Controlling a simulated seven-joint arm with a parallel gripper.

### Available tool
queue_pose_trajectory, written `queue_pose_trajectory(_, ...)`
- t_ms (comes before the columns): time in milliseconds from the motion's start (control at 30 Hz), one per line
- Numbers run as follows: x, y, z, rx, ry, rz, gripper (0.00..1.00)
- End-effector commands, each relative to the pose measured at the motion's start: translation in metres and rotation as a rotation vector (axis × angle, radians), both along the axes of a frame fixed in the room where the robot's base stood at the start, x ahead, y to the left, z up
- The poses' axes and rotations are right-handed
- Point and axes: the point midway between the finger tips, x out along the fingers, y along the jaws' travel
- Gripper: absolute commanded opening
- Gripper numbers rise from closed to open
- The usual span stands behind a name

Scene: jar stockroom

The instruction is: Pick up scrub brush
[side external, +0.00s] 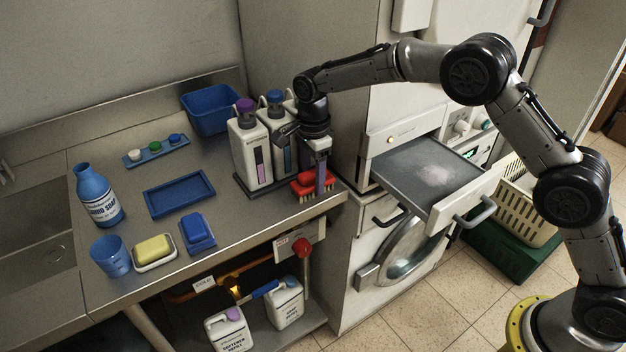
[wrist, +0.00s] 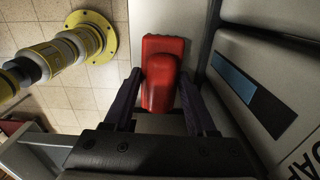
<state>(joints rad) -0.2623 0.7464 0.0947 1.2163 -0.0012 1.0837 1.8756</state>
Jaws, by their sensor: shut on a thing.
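The scrub brush (side external: 315,186) has a red body with pale bristles pointing down. It is at the right end of the steel counter, close to the front edge. My gripper (side external: 318,180) reaches down over it and is shut on it. In the wrist view the red brush (wrist: 162,84) lies between the two dark fingers of my gripper (wrist: 160,105). The bristles look to be at or very near the counter top; I cannot tell whether they touch it.
White dispenser bottles (side external: 250,150) stand in a dark rack just left of the brush. A blue bin (side external: 211,108) is behind them. A blue tray (side external: 180,194) lies on the counter further left. An open washer drawer (side external: 425,178) juts out to the right.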

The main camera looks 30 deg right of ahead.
Motion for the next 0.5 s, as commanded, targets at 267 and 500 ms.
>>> queue_pose_trajectory(267,0.001,0.000,0.015,0.002,-0.004,0.000,0.00)
queue_pose_trajectory(500,-0.017,-0.004,0.054,0.002,-0.004,0.001,0.00)
